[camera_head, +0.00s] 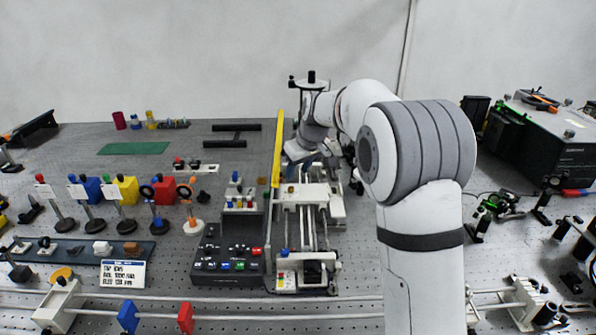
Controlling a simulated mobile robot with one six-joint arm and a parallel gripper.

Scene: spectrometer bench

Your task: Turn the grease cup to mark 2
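My arm reaches from the right foreground to the back of the rail apparatus in the middle. My gripper (302,153) is a small grey-white shape at the arm's far end, over the back part of this apparatus (308,196). Its fingers are too small and hidden to tell whether they are open or hold anything. I cannot single out the grease cup or its marks. A small brass-coloured knob (290,188) sits on the apparatus just in front of my gripper, but I cannot tell what it is.
A tall yellow bar (278,148) stands close left of my gripper. A black control box (228,262) with coloured switches is at front left. Several stands with coloured blocks are further left. A large black instrument (540,142) stands at right. A green mat (134,148) lies back left.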

